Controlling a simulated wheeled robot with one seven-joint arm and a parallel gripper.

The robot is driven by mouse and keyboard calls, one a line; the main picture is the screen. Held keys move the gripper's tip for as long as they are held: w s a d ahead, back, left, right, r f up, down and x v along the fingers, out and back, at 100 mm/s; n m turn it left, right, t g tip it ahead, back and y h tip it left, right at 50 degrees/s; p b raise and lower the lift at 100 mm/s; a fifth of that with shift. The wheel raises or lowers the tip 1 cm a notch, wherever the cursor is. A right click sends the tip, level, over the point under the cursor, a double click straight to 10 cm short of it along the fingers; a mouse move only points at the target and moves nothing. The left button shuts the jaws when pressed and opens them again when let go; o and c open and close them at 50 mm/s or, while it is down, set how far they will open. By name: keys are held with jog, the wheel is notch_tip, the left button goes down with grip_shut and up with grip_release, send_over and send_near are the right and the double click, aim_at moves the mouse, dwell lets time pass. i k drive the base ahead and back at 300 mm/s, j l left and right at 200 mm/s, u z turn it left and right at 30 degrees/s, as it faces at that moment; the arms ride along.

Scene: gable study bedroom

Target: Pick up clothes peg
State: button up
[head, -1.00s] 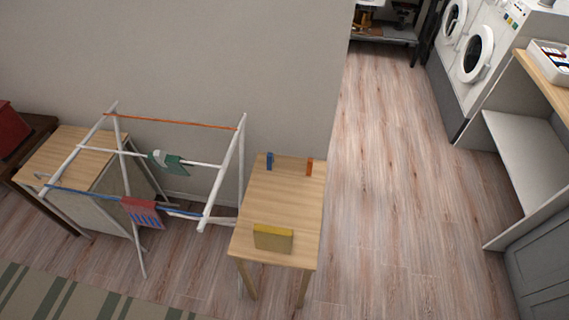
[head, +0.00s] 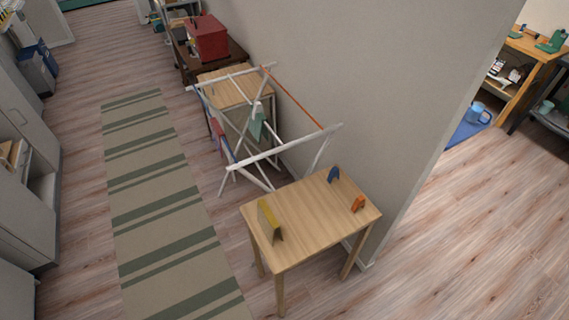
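A small wooden table (head: 305,222) stands against the end of the grey wall. On it are a small blue peg-like piece (head: 333,174) near the wall and a small orange peg-like piece (head: 358,204) near the right corner. They look like clothes pegs but are too small to be sure. A yellow block-like thing (head: 267,217) stands upright near the table's left edge. The pieces are apart from each other. My gripper is not in view.
A white drying rack (head: 262,155) with cloths stands just behind the table. A striped runner (head: 165,205) lies to the left, with grey cabinets (head: 22,150) beyond it. The wooden floor right of the table is clear.

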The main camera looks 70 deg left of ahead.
aim_at(334, 172)
jog(key=i+j+u, duration=0.1)
jog(key=u, duration=0.35)
jog(key=i+u, duration=0.3)
jog(key=u, duration=0.2)
jog(key=i+l+u, duration=0.1)
jog(key=u, duration=0.35)
jog(key=i+l+u, duration=0.15)
jog(key=u, duration=0.35)
jog(key=i+l+u, duration=0.2)
jog(key=u, duration=0.25)
jog(key=i+l+u, duration=0.15)
jog(key=u, duration=0.35)
jog(key=i+l+u, duration=0.1)
jog(key=u, duration=0.4)
jog(key=i+l+u, duration=0.2)
jog(key=u, duration=0.25)
jog(key=i+l+u, duration=0.25)
jog(key=u, duration=0.25)
